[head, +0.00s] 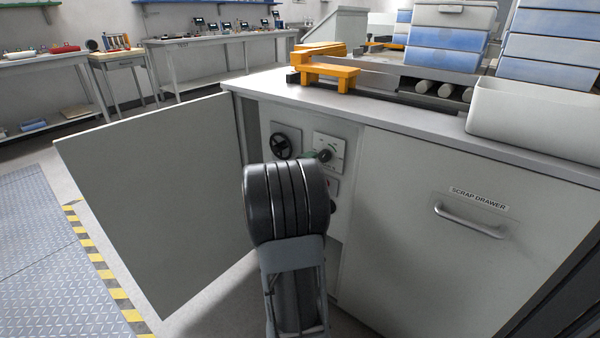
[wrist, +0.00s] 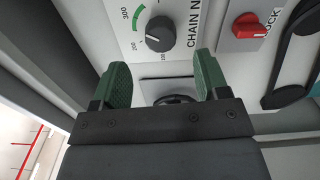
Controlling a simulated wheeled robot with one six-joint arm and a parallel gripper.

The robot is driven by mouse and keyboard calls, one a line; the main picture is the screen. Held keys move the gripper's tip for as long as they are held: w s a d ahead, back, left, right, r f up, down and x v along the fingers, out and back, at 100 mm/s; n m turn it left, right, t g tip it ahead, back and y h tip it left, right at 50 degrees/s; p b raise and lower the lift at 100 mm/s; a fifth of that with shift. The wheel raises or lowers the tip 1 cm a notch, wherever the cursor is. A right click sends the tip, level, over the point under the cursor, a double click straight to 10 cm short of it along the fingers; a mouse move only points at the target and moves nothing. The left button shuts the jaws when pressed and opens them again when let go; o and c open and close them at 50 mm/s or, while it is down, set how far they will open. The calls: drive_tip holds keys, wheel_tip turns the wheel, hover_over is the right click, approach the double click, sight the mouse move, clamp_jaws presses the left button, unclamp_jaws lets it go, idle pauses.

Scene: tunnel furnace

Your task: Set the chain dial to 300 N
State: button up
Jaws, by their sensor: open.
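Nothing is between the fingertips. In the head view the dial plate (head: 330,146) is inside the open cabinet, and my arm hides most of my gripper.
A red lock switch (wrist: 248,26) sits right of the dial in the wrist view. A black handwheel (head: 281,146) is left of the dial in the head view. The open cabinet door (head: 150,190) stands at left, the scrap drawer (head: 440,240) at right.

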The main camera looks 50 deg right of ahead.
drive_tip(key=a+p, duration=0.1)
drive_tip(key=a, duration=0.5)
drive_tip(key=shift+a, duration=0.3)
